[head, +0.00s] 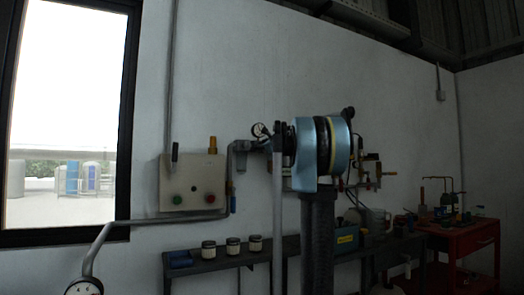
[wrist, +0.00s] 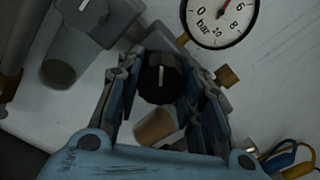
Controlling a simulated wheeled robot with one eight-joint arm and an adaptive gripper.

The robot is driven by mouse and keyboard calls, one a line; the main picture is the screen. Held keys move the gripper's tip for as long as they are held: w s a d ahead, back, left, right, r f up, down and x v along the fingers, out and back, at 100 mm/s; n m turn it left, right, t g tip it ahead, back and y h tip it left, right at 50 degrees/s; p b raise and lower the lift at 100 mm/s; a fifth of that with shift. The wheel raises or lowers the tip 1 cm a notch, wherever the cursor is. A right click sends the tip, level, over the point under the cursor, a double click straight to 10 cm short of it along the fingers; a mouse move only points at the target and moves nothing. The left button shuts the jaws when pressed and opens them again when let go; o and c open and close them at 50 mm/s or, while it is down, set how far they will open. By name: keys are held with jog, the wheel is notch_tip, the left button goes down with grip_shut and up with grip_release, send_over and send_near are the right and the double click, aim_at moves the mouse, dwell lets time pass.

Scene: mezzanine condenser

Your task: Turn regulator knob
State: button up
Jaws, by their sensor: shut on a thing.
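In the wrist view the black regulator knob (wrist: 160,79), with a white pointer line standing nearly upright in the picture, sits between the two fingers of my gripper (wrist: 164,90). The gripper is shut on the knob, one finger on each side. A round white pressure gauge (wrist: 221,18) marked in bar sits just above and to the right, its top cut off; part of a red needle shows. In the head view the gauge (head: 260,130) sits left of my blue arm link, by the grey pipe fittings (head: 242,147). The knob is hidden there by my arm.
A control box (head: 191,182) with red and green buttons is on the wall to the left. Several jars (head: 232,246) stand on a dark shelf below. A red workbench (head: 470,240) is at the right. A second grey fitting (wrist: 75,58) is left of the knob.

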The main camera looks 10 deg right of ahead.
jog(key=shift+s+d+f+m, duration=0.1)
jog(key=shift+f+m, duration=0.2)
dwell(0.4)
jog(key=o, duration=1)
jog(key=shift+o, duration=0.4)
jog(key=shift+d, duration=0.1)
jog(key=shift+r, duration=0.1)
jog(key=v, duration=1.1)
jog(key=shift+s, duration=0.35)
